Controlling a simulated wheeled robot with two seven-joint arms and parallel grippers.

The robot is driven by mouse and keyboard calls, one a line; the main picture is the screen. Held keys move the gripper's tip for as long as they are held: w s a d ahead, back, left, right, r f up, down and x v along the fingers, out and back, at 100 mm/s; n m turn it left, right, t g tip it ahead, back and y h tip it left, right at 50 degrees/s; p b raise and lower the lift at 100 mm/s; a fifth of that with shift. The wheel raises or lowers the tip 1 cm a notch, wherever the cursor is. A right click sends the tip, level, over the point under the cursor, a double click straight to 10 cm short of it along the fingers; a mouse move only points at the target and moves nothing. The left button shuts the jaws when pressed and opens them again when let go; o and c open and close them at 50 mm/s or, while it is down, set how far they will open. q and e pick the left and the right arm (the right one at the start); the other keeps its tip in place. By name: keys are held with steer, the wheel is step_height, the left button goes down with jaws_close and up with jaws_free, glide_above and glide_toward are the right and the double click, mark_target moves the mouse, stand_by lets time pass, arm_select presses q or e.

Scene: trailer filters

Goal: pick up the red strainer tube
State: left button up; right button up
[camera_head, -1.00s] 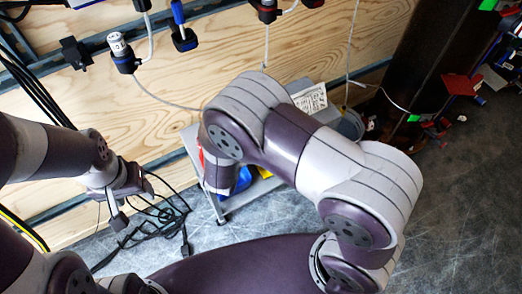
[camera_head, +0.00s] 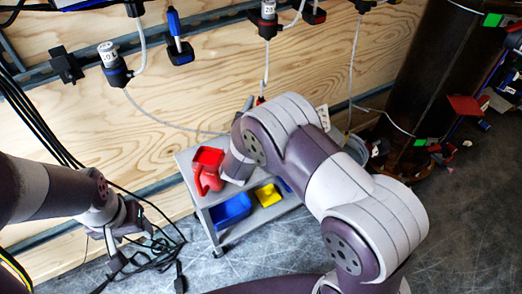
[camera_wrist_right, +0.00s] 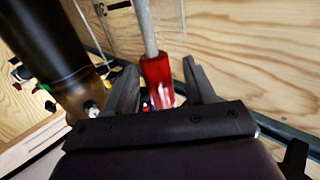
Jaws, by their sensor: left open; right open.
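The red strainer tube (camera_wrist_right: 157,82) hangs upright from a pale hose in the right wrist view. My right gripper (camera_wrist_right: 160,68) is open, with one finger on each side of the tube; whether either finger touches it I cannot tell. In the head view a small red piece of the tube (camera_head: 260,100) shows just above my right arm, and the arm hides most of that gripper. My left gripper (camera_head: 129,238) is open and empty at the lower left, near black cables on the floor.
A grey cart (camera_head: 212,197) stands below the wooden wall, carrying a red container (camera_head: 207,170), a blue bin (camera_head: 231,211) and a yellow bin (camera_head: 268,195). Other hoses and fittings hang along the wall. A dark post (camera_head: 425,70) stands at the right.

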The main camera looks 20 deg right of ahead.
jaws_close()
steer(key=shift+r, duration=0.1)
